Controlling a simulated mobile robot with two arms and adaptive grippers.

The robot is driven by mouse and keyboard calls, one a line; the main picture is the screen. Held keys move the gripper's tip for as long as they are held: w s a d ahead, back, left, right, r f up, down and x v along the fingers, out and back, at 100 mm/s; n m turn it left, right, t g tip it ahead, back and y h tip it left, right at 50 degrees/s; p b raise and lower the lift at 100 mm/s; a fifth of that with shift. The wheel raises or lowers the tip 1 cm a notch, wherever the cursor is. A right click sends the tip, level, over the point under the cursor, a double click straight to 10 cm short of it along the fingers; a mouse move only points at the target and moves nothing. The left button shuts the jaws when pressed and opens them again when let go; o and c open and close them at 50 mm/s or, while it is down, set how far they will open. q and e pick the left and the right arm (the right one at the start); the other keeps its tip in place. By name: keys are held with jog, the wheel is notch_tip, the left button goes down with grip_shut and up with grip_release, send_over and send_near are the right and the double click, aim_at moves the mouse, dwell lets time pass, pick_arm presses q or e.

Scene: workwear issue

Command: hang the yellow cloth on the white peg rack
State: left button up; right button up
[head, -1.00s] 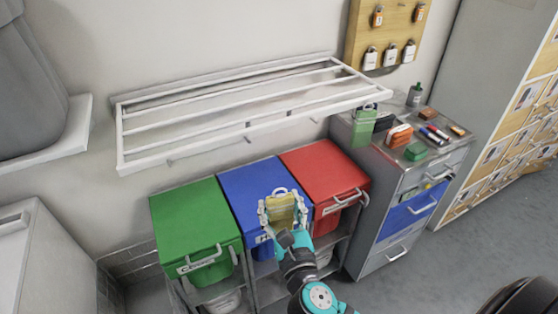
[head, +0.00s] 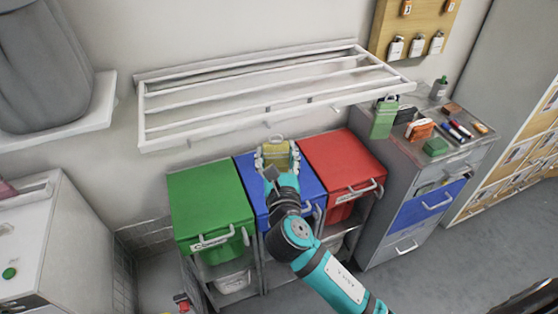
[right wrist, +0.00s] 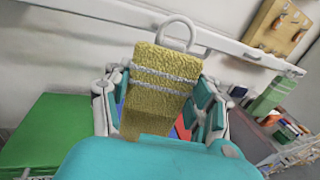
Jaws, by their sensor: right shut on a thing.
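The yellow cloth (head: 275,156) is held upright in my right gripper (head: 277,154), over the blue bin. In the right wrist view the yellow cloth (right wrist: 162,82) has two pale stripes and a white loop at its top. The gripper's fingers (right wrist: 160,108) are shut on its sides. The white peg rack (head: 270,93) is on the wall, with several pegs along its front rail. In the head view the cloth is just below the front rail, with its loop near a peg; I cannot tell whether they touch. My left gripper is not in view.
Green (head: 208,205), blue (head: 262,208) and red (head: 342,168) bins stand below the rack. A green cloth (head: 384,119) hangs at the rack's right end. A grey cabinet (head: 385,210) with small items on top stands at right. A padlock board (head: 412,30) is above it.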

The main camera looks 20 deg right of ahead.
jog(key=a+b+x, duration=0.1)
jog(key=x, duration=0.5)
jog(key=shift+w+a+f, duration=0.15)
jog(key=shift+a+f, duration=0.1)
jog(key=shift+f, duration=0.15)
dwell(0.3)
dwell(0.5)
